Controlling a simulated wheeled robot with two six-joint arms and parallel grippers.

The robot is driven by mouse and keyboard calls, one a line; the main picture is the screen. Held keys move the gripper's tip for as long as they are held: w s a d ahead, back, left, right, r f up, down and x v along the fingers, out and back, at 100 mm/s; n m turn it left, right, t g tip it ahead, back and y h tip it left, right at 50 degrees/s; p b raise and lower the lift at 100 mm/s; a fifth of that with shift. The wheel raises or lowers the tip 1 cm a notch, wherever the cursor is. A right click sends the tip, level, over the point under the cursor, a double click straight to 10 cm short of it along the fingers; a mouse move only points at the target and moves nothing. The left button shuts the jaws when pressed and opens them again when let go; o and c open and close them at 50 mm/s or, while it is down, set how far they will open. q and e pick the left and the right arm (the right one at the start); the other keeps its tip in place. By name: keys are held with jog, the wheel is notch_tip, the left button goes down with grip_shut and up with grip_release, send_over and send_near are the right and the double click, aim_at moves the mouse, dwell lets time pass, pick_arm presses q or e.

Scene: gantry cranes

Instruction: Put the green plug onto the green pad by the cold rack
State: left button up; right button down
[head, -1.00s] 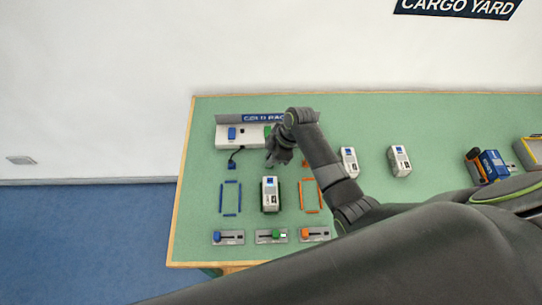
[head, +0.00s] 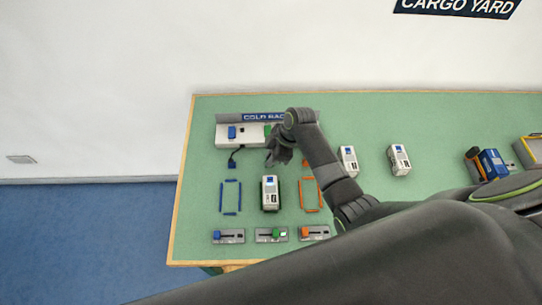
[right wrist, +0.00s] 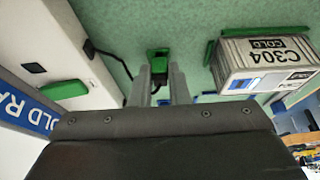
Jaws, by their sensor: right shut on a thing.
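The cold rack (head: 240,141), a white block with a blue sign (head: 262,117), stands at the table's back left. Its green pad (head: 267,130) shows beside my right forearm, and in the right wrist view as a green block (right wrist: 64,90) on the white face. My right gripper (head: 278,158) is low in front of the rack. In the right wrist view its fingers (right wrist: 160,85) are shut on the green plug (right wrist: 158,54), which shows at their tips over the table, apart from the pad. A dark cable runs from the rack towards the gripper. My left gripper is out of view.
A white container (head: 270,190) stands in front of the gripper, between blue (head: 231,197) and orange (head: 310,195) outlines. A blue plug (head: 231,163) lies left. Sliders (head: 270,236) line the front. Two more containers (head: 399,160) stand to the right.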

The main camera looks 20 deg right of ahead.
jog(key=shift+f, duration=0.1)
dwell(0.4)
jog(key=c, duration=0.8)
grip_release()
jog(key=shift+r+p, duration=3.55)
jog(key=shift+p, duration=0.25)
jog(key=shift+f, duration=0.1)
